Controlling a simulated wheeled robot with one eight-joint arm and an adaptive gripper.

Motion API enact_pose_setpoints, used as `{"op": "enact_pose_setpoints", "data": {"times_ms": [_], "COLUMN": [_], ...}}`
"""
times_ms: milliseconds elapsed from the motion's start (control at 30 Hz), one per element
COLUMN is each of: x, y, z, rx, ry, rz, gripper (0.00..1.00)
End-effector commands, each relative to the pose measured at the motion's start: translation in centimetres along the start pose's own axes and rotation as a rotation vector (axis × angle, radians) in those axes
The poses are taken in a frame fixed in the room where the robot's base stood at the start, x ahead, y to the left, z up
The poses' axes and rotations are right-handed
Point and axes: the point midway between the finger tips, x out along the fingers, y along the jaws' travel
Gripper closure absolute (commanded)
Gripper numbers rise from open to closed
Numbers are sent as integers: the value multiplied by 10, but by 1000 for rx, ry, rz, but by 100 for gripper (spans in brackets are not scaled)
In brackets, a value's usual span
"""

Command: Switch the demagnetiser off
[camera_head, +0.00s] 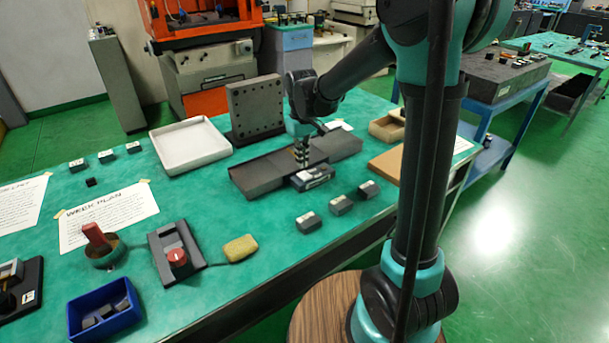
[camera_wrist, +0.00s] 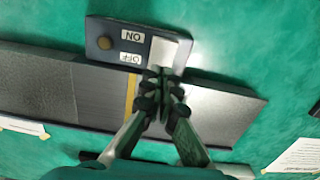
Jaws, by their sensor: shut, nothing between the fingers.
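The demagnetiser (camera_head: 262,177) is a long dark flat slab on the green table; in the wrist view its slab (camera_wrist: 40,85) runs across the picture with a yellow stripe. Its small switch box (camera_head: 313,178) sits at the slab's front edge. Contact cannot be told.
A drilled dark plate (camera_head: 256,108) stands upright behind the slab, with a white tray (camera_head: 190,144) to its left. Small labelled blocks (camera_head: 340,204) stand in front. A red-knobbed device (camera_head: 177,257) and yellow sponge (camera_head: 240,248) lie nearer. Green tabletop between them is clear.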

Motion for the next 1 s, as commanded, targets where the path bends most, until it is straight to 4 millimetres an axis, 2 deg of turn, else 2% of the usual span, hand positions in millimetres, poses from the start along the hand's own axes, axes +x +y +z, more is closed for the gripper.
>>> {"op": "enact_pose_setpoints", "data": {"times_ms": [533,1000], "x": [-39,-44], "y": [0,0], "z": [0,0], "rx": [0,0], "ry": [0,0], "rz": [0,0], "gripper": [100,100]}}
